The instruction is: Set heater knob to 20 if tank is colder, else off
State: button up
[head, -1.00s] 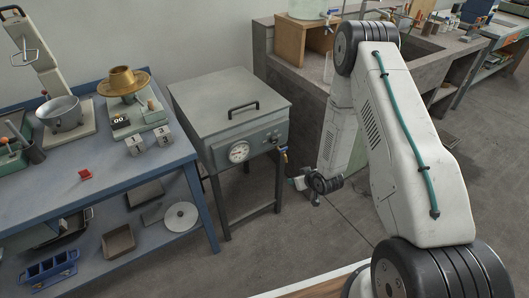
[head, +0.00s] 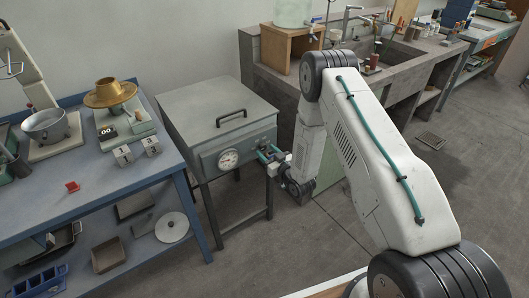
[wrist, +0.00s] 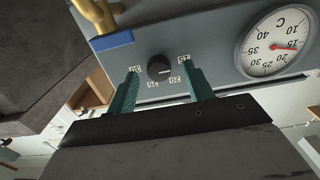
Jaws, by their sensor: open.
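The tank (head: 218,105) is a grey lidded metal box on dark legs. Its round thermometer (head: 228,159) is on the front; in the wrist view the thermometer (wrist: 277,42) is marked C and its red needle points near 15. The black heater knob (wrist: 159,67) sits on the front panel, with labels 30, 25, 20 and 15 around it. A pale mark shows low on the knob; its exact setting is hard to tell. My gripper (wrist: 163,73) is open, its teal fingers either side of the knob, apparently not touching it. In the head view my gripper (head: 268,153) is at the panel's right.
A brass valve (wrist: 98,14) with a blue lever (wrist: 112,41) is beside the knob. A concrete sink bench (head: 400,70) stands behind my arm. Floor in front is clear.

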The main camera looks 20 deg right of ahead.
jog(key=shift+w+a, duration=0.15)
jog(key=shift+w, duration=0.35)
jog(key=c, duration=1)
jog(key=shift+a, duration=0.15)
jog(key=shift+m, duration=0.4)
jog(key=m, duration=1)
jog(key=shift+m, duration=0.4)
